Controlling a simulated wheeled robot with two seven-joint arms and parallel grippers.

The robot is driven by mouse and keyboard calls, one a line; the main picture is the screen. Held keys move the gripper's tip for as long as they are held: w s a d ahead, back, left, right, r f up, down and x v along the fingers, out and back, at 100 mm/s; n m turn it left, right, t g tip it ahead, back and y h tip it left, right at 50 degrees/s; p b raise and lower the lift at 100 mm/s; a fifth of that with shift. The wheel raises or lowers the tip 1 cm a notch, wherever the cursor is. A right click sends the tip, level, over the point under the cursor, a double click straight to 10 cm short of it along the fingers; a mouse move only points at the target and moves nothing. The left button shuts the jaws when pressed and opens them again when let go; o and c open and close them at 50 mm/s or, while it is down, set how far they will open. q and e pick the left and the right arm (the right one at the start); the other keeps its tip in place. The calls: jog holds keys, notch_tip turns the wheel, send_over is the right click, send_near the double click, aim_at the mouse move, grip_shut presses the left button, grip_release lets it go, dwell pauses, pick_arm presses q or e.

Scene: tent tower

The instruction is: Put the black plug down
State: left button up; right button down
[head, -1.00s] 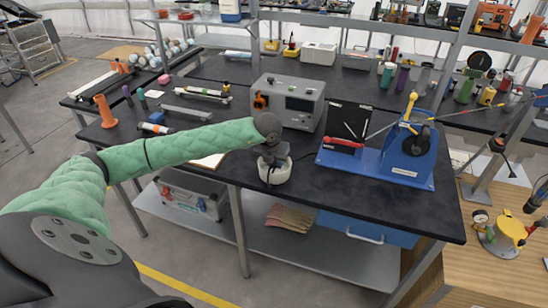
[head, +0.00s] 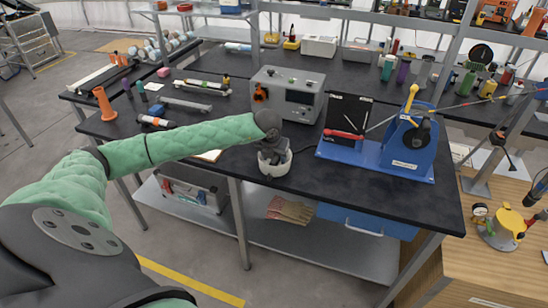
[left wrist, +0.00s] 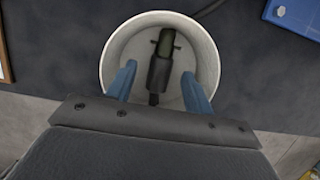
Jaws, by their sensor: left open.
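The black plug (left wrist: 158,72) lies inside a round white cup (left wrist: 108,55), seen from above in the left wrist view. The cup (head: 277,170) stands near the front edge of the black bench in the head view. My left gripper (left wrist: 160,76) is open, with one blue finger on each side of the plug and a gap to each. In the head view my left gripper (head: 272,156) points down into the cup and hides the plug. My right gripper is not in view.
A grey instrument box (head: 288,94) stands behind the cup. A blue stand (head: 400,160) with a black panel and a red-handled tool is to the right. A dark cable runs from behind the cup. Bare bench top lies right of the cup.

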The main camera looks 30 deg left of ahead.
aim_at(274, 160)
pick_arm(q)
jog(key=shift+r+p, duration=0.4)
jog(key=shift+r, duration=3.15)
